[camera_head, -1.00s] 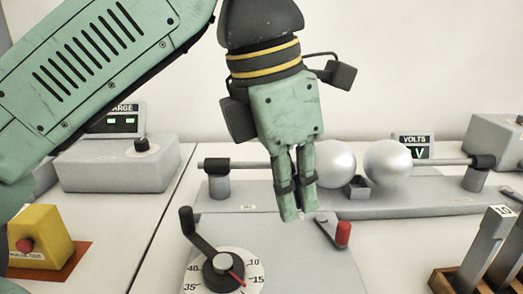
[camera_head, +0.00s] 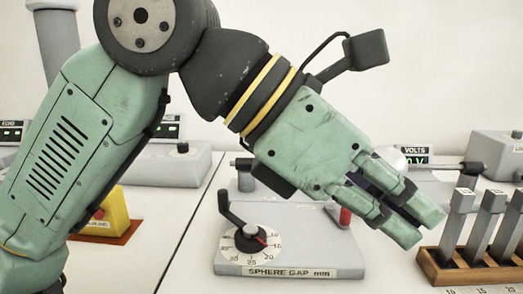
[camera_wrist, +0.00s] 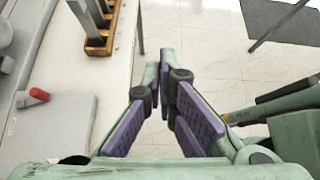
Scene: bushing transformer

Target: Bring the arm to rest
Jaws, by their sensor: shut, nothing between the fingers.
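My gripper (camera_head: 421,223) is at the right of the head view, on the end of my green arm, tilted down to the right. Its fingers are close together and hold nothing. It is in the air in front of the sphere-gap bench, and my gripper body hides most of the spheres. In the wrist view, the fingers (camera_wrist: 160,75) point past the bench edge toward the tiled floor.
The sphere gap dial unit (camera_head: 290,245) with its black crank stands below my gripper. A wooden rack (camera_head: 470,268) with several grey pieces is close to the fingertips at right. A yellow button box (camera_head: 113,213) is at left. Tiled floor (camera_wrist: 205,40) shows beyond the bench.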

